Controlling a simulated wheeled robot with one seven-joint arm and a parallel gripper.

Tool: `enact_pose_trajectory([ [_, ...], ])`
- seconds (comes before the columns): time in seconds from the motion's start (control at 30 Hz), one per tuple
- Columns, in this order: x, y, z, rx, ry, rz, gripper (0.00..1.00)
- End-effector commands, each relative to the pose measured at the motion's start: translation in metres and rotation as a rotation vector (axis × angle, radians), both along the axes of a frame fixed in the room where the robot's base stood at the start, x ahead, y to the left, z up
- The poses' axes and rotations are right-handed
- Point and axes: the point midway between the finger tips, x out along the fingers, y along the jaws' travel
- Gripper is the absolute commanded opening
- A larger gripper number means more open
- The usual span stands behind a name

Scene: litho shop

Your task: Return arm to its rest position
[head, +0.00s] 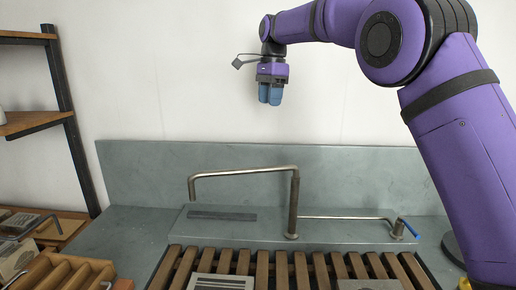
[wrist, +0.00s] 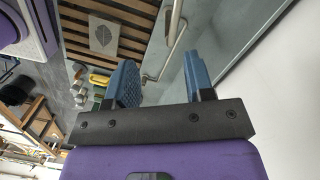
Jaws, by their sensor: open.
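My purple arm rises at the right of the head view and bends over to the left. My gripper (head: 270,94) hangs from it with blue fingers pointing down, in the air in front of the white wall and well above the sink. In the wrist view my gripper (wrist: 162,85) shows two blue fingers apart with nothing between them. It touches nothing.
Below are a grey-green sink counter (head: 120,228), a bent metal tap (head: 240,172), a thinner pipe with a blue lever (head: 345,218) and a wooden slatted rack (head: 255,268). A leaf print (wrist: 103,35) lies on the slats. Shelves (head: 35,122) stand at left.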

Motion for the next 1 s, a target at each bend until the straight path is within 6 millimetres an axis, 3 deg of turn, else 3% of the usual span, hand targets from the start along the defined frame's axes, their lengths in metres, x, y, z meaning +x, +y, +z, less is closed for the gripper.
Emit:
enact_pose_trajectory([
  [0.2,-0.034,-0.054,0.031,0.029,-0.066,0.104,0.48],
  [0.5,-0.094,-0.118,0.055,0.041,-0.162,0.264,0.48],
  [0.77,-0.156,-0.165,0.061,0.026,-0.248,0.409,0.48],
  [1.0,-0.218,-0.200,0.053,-0.007,-0.324,0.547,0.48],
])
